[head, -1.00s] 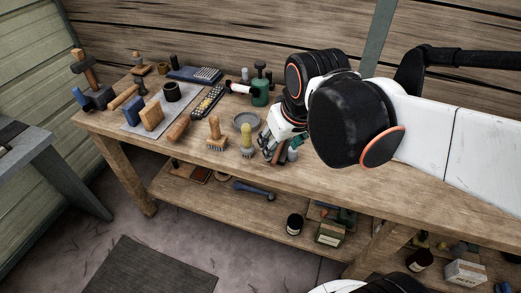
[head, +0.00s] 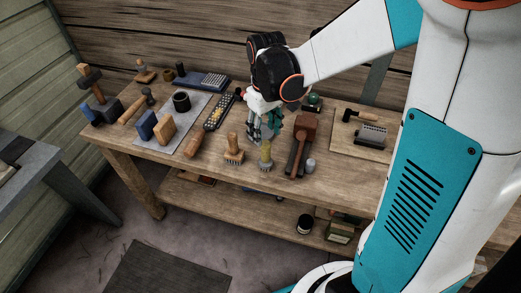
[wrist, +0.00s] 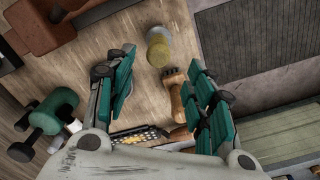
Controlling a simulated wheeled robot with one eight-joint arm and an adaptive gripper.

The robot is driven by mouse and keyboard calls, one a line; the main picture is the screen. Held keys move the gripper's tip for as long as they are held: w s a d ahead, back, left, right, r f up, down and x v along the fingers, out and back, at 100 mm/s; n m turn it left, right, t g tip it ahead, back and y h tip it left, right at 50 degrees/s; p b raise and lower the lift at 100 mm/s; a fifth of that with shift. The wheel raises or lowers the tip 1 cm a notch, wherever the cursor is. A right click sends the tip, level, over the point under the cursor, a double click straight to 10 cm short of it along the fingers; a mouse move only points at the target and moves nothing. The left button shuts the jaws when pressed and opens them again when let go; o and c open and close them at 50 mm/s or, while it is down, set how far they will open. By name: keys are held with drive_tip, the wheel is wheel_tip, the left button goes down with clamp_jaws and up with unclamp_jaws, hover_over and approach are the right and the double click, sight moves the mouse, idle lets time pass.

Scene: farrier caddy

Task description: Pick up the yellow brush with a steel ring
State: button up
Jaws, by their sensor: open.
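The yellow brush (head: 265,155) stands upright on the workbench, with a grey band low on it. It also shows in the wrist view (wrist: 158,46), seen from above, beyond the fingertips. My gripper (head: 263,132) is open and empty, just behind the yellow brush in the head view. In the wrist view my gripper (wrist: 161,82) has its fingers spread, with the yellow brush ahead of the gap. A wooden-handled brush (head: 233,150) stands to the left of the yellow one; in the wrist view it lies close to the right finger (wrist: 176,94).
A brown tool (head: 302,148) and a small grey cylinder (head: 310,165) stand right of the yellow brush. A green object (head: 313,102) is behind. A grey mat (head: 205,105) with blocks lies left. The bench's front strip is clear.

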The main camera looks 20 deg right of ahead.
sight(265, 142)
wheel_tip(265, 142, down, 6)
drive_tip(key=shift+f+b, duration=0.2)
drive_tip(key=shift+b, duration=0.65)
drive_tip(key=shift+d+f+b, duration=0.15)
drive_tip(key=shift+f+b, duration=1.05)
drive_tip(key=shift+f, duration=1.5)
drive_tip(key=shift+s, duration=0.1)
drive_tip(key=shift+r, duration=0.1)
clamp_jaws()
